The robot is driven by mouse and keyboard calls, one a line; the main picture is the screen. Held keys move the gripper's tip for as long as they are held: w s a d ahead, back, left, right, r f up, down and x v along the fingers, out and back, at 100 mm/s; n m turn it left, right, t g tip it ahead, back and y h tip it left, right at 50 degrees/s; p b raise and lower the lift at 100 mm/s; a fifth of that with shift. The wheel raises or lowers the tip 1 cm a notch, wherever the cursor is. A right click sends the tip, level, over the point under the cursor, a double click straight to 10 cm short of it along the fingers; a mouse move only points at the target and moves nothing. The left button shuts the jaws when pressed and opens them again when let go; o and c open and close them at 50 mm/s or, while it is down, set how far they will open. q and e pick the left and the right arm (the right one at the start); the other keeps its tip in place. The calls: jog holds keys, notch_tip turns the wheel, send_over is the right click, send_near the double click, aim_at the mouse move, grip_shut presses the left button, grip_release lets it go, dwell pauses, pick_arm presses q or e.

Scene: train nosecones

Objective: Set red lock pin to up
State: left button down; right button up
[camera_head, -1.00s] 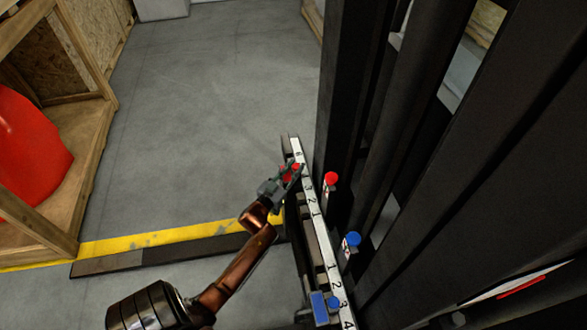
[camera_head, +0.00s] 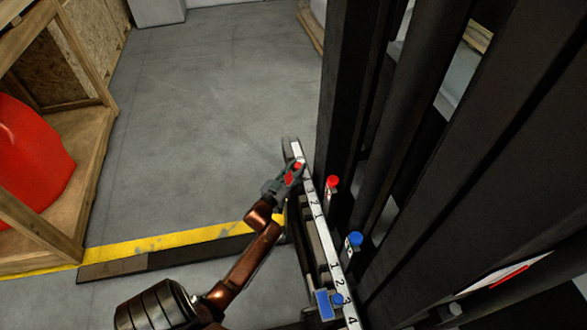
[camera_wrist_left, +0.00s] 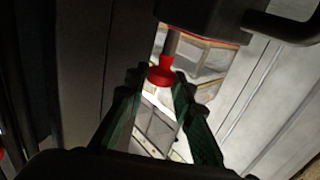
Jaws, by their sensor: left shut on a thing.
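The red lock pin shows in the left wrist view as a red flanged knob (camera_wrist_left: 161,75) on a short stem below a black block (camera_wrist_left: 205,18). My left gripper (camera_wrist_left: 163,80) has its two dark green fingers on either side of the knob and is shut on it. In the head view my left gripper (camera_head: 295,171) is at the far end of the white numbered scale (camera_head: 318,220). Red parts show at its fingers, partly covered by them. Whether the pin is up or down is hard to tell. My right gripper is not in view.
Another red knob (camera_head: 332,182) and a blue knob (camera_head: 354,239) stand right of the scale, close to tall black uprights (camera_head: 345,110). A blue block (camera_head: 324,305) is at the scale's near end. Open grey floor (camera_head: 210,110) lies left, beside a wooden crate (camera_head: 90,140) with a red nosecone (camera_head: 30,150).

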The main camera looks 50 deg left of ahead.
pick_arm(q)
jog(key=shift+r, duration=0.2)
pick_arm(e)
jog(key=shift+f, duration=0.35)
pick_arm(q)
jog(key=c, duration=1.9)
grip_release()
jog(key=shift+r, duration=0.1)
jog(key=shift+c, duration=0.2)
jog(key=o, duration=0.3)
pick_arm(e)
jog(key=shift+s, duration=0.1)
pick_arm(q)
jog(key=v, duration=1.2)
